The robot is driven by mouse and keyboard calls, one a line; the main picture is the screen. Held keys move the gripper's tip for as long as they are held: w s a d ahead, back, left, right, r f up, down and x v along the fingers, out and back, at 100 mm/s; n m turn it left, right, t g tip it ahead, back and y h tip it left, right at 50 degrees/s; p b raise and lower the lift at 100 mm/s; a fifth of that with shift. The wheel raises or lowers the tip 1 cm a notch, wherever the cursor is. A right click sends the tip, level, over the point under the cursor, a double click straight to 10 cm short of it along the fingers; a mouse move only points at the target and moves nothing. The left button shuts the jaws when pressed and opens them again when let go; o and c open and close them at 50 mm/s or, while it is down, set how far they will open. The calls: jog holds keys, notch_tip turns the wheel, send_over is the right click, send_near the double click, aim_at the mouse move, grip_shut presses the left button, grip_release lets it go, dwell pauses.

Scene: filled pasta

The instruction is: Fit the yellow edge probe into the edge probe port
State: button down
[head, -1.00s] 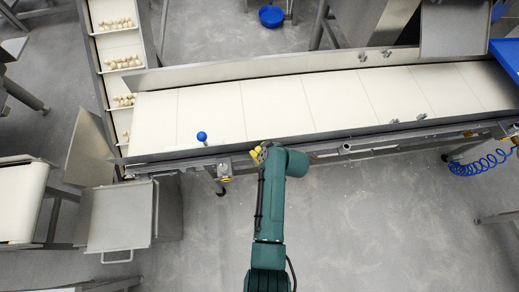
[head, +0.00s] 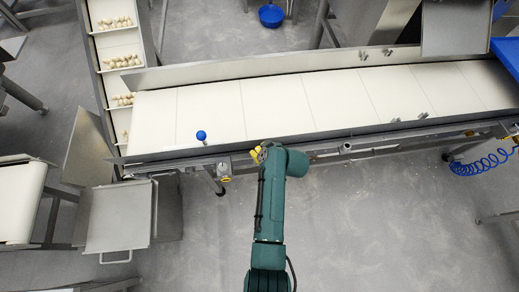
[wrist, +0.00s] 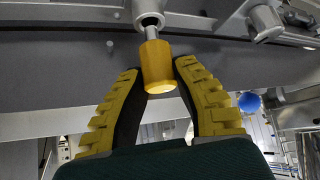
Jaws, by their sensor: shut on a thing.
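The yellow edge probe (wrist: 158,66) is a yellow cylinder with a thin metal shaft at its far end. My gripper (wrist: 157,72), with yellow ribbed fingers, is shut on it. The shaft points up the wrist picture to a round metal fitting (wrist: 148,14), which looks like the edge probe port. The shaft's end meets or overlaps this fitting; I cannot tell how deep it sits. In the head view my gripper (head: 259,153) is at the conveyor's near edge, where the probe and port are too small or hidden to make out.
The pale conveyor belt (head: 275,105) runs across behind my gripper. A blue ball knob (head: 201,135) stands on its near edge to the left. Another metal fitting (wrist: 265,20) sits right of the port. Open floor (head: 390,225) lies right of my arm.

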jog(key=shift+f+b, duration=1.2)
jog(key=shift+f, duration=0.15)
jog(key=shift+s+f, duration=0.2)
jog(key=shift+f, duration=0.1)
dwell(0.4)
jog(key=c, duration=1.3)
grip_release()
jog(key=o, duration=0.8)
jog(key=shift+w+r, duration=0.15)
jog(key=shift+r, duration=0.15)
jog(key=shift+s+d+r+p, duration=0.25)
jog(key=shift+r+p, duration=0.4)
jog(key=shift+p, duration=0.2)
jog(key=p+v, duration=0.5)
jog(key=shift+s+d+p, duration=0.15)
jog(key=shift+s+p, duration=0.05)
jog(key=shift+p, duration=0.1)
